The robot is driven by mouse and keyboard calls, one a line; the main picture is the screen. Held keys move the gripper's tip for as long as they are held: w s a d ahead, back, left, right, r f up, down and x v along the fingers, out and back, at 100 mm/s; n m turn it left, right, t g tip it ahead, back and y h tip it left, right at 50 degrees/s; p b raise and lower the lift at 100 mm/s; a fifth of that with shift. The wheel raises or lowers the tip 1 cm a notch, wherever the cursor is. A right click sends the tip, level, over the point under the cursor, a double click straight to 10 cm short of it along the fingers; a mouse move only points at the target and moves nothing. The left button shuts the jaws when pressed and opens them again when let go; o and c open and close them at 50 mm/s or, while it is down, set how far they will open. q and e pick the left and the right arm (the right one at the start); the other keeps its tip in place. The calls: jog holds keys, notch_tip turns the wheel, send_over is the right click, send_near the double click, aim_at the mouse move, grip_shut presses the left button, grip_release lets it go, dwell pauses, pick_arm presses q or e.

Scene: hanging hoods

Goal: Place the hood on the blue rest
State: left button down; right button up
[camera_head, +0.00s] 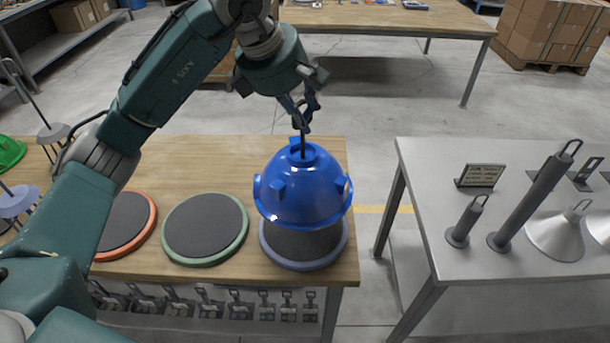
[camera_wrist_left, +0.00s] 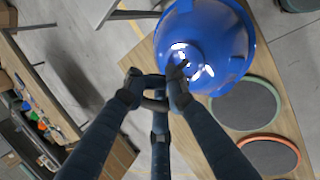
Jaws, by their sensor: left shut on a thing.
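The blue hood (camera_head: 300,188) is a glossy dome with small lugs and a dark stem at its top. My left gripper (camera_head: 302,112) is above it and shut on the stem. The hood hangs roughly upright over the blue rest (camera_head: 304,258), a round dark pad with a blue rim. The hood hides the back of the rest, and I cannot tell whether they touch. In the left wrist view the fingers (camera_wrist_left: 155,92) close beside the top of the hood (camera_wrist_left: 215,40). My right gripper is not in view.
A green-rimmed rest (camera_head: 204,228) and an orange-rimmed rest (camera_head: 125,222) lie to the left on the wooden table (camera_head: 240,150). A metal table (camera_head: 455,215) on the right holds posts and pale hoods (camera_head: 555,238). A gap separates the tables.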

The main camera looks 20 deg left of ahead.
aim_at(303, 169)
pick_arm(q)
notch_tip(303, 169, down, 14)
jog(key=p, duration=0.3)
jog(key=shift+w+r, duration=0.1)
jog(key=c, duration=2.1)
grip_release()
jog(key=shift+f, duration=0.2)
jog(key=o, duration=0.5)
jog(key=shift+r, duration=0.1)
